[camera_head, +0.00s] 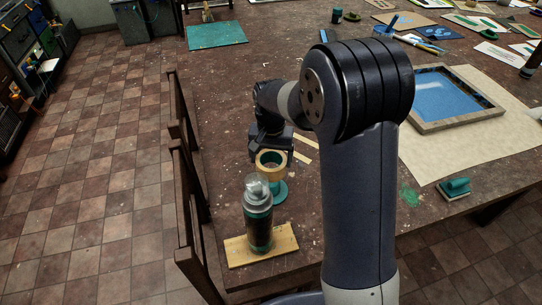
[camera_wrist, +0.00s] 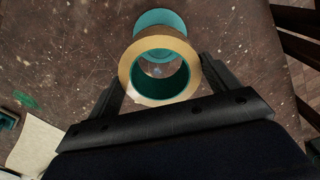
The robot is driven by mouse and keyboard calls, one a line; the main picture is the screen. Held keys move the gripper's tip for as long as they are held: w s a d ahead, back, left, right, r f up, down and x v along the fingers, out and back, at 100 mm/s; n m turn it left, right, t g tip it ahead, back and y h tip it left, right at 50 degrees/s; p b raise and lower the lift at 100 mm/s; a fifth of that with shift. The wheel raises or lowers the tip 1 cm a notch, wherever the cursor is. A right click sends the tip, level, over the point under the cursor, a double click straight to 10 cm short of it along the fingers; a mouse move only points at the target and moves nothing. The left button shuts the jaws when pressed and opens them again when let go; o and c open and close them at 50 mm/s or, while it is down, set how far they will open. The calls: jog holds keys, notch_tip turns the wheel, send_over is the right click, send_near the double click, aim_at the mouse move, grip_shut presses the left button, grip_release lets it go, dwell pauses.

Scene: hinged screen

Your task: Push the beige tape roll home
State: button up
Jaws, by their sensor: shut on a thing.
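The beige tape roll (camera_head: 270,165) is a short ring near the table's left edge, just behind a bottle. My gripper (camera_head: 268,150) reaches it from behind. In the wrist view the roll (camera_wrist: 137,72) sits between the two fingers of my gripper (camera_wrist: 162,72), which are shut on its sides. A teal round holder (camera_head: 279,192) shows under the roll, and its disc (camera_wrist: 160,18) shows beyond the roll in the wrist view. Teal lines the inside of the ring. I cannot tell how far the roll is down on the holder.
A dark bottle (camera_head: 258,228) with a grey top stands on a wooden board (camera_head: 285,243) in front of the roll. Chairs (camera_head: 186,165) line the table's left edge. A blue framed screen (camera_head: 440,100) and a teal-handled block (camera_head: 455,187) lie to the right.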

jog(key=shift+f+b, duration=1.55)
jog(key=shift+f, duration=0.7)
jog(key=shift+f, duration=0.15)
jog(key=shift+f+b, duration=2)
jog(key=shift+f, duration=0.65)
jog(key=o, duration=0.9)
notch_tip(320, 180, up, 11)
jog(key=shift+f+b, duration=0.1)
jog(key=shift+b, duration=0.35)
